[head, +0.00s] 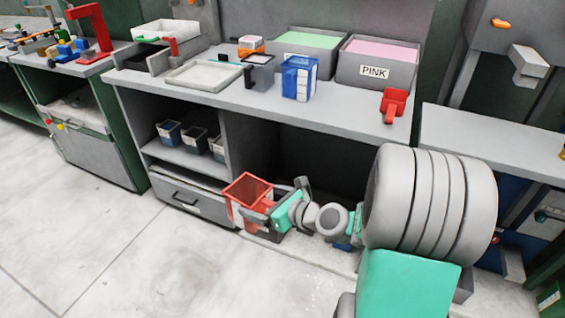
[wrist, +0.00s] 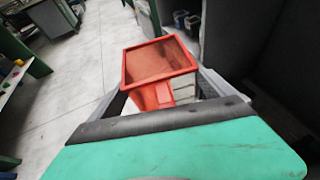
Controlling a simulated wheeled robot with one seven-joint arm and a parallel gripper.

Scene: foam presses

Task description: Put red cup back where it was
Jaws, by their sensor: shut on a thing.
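The red cup (head: 247,188) is square-mouthed and held low in front of the workbench, next to the drawer below the shelf. My gripper (head: 256,212) is shut on it. In the wrist view the cup (wrist: 158,62) sits between the two grey fingers of my gripper (wrist: 165,97), its open mouth facing up and toward the camera. The cup looks empty. Its lower part is partly hidden by the fingers and the gripper body.
The bench top (head: 215,98) carries a grey jug (head: 259,73), a blue-and-white container (head: 298,80), a green-filled bin (head: 305,45), a bin labelled PINK (head: 352,72) and a red object (head: 393,104). Small bins (head: 194,139) stand on the shelf below. Open floor (head: 120,250) lies left.

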